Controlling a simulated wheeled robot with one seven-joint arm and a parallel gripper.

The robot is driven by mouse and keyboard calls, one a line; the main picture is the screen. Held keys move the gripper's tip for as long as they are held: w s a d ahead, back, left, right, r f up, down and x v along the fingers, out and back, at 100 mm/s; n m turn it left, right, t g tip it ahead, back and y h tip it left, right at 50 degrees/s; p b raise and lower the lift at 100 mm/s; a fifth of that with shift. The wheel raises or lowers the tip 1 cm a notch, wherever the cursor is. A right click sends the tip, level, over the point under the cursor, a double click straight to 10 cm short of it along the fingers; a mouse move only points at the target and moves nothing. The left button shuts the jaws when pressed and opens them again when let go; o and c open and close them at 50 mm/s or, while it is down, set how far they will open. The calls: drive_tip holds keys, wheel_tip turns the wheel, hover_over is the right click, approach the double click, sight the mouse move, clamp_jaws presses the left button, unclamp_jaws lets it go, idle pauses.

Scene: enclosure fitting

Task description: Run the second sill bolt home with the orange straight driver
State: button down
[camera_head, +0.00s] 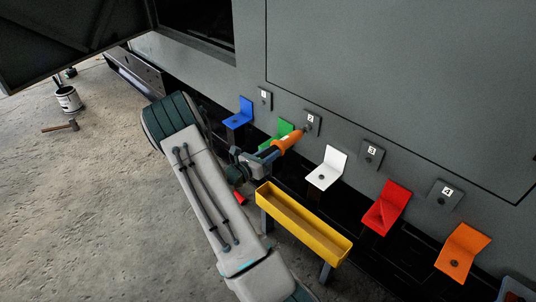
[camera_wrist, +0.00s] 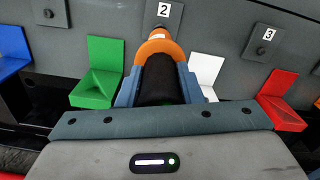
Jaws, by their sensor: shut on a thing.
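The orange straight driver (camera_head: 288,141) is held in my gripper (camera_head: 264,157), its nose pointing at the plate marked 2 (camera_head: 313,119) on the grey enclosure wall. In the wrist view the orange driver (camera_wrist: 160,48) lies between the two blue-grey fingers of my gripper (camera_wrist: 160,85), which are shut on its dark body. Its front end is in line with plate 2 (camera_wrist: 166,14). The driver's nose hides the bolt there, and I cannot tell whether it touches. Bolts show on plate 3 (camera_head: 371,153) and plate 4 (camera_head: 443,195); plate 1 (camera_head: 265,98) is to the left.
Blue (camera_head: 239,113), green (camera_head: 284,129), white (camera_head: 327,168), red (camera_head: 386,208) and orange (camera_head: 462,251) brackets stick out below the plates. A yellow tray (camera_head: 341,247) stands beside my arm. A hammer (camera_head: 62,126) and a bucket (camera_head: 68,99) are on the open floor at left.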

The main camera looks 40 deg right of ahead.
drive_tip(key=shift+s+a+r+p, duration=0.15)
drive_tip(key=shift+a+p, duration=0.1)
drive_tip(key=shift+a, duration=1.2)
drive_tip(key=shift+s+a+f+p, duration=0.1)
drive_tip(key=shift+a+p, duration=0.15)
drive_tip(key=shift+a, duration=1.2)
